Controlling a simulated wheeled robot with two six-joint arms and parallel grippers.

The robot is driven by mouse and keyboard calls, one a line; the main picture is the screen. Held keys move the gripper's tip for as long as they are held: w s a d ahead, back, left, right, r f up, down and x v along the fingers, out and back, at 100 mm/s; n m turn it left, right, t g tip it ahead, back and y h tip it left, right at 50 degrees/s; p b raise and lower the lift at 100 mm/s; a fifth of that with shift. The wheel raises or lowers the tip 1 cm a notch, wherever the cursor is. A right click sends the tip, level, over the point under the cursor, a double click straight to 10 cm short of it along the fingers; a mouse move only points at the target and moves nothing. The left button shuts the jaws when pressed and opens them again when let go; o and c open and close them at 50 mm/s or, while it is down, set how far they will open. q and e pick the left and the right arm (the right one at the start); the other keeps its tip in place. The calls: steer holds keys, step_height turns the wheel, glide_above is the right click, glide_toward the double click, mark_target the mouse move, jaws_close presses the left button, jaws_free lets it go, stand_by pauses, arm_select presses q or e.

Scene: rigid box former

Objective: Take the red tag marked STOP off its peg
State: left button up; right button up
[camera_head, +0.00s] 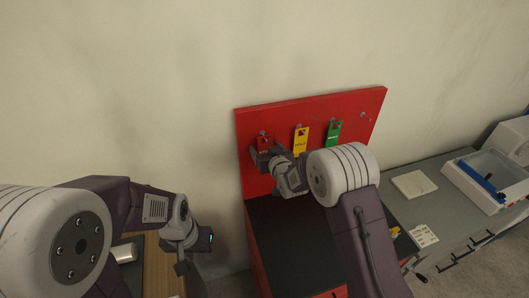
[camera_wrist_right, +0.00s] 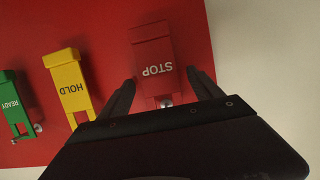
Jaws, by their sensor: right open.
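The red STOP tag (camera_head: 264,142) hangs on its peg at the left of the upright red board. In the right wrist view the red tag (camera_wrist_right: 153,55) appears upside down, with its peg end (camera_wrist_right: 165,103) near my gripper. My right gripper (camera_head: 267,158) is at the tag's lower part in the head view. In the wrist view its open fingers (camera_wrist_right: 162,85) lie on either side of the tag, with visible gaps; contact cannot be told. My left gripper (camera_head: 192,257) is low at the left, away from the board; its jaw opening is unclear.
A yellow HOLD tag (camera_head: 301,141) and a green READY tag (camera_head: 333,133) hang to the right on the red board (camera_head: 350,112). An empty peg (camera_head: 363,115) is at the upper right. A grey counter (camera_head: 430,200) bears a lidded tray (camera_head: 490,180).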

steer(key=shift+d, duration=0.1)
steer(key=c, duration=0.4)
steer(key=shift+s+r, duration=0.15)
steer(key=shift+s, duration=0.05)
steer(key=c, duration=1)
steer(key=shift+w, duration=0.1)
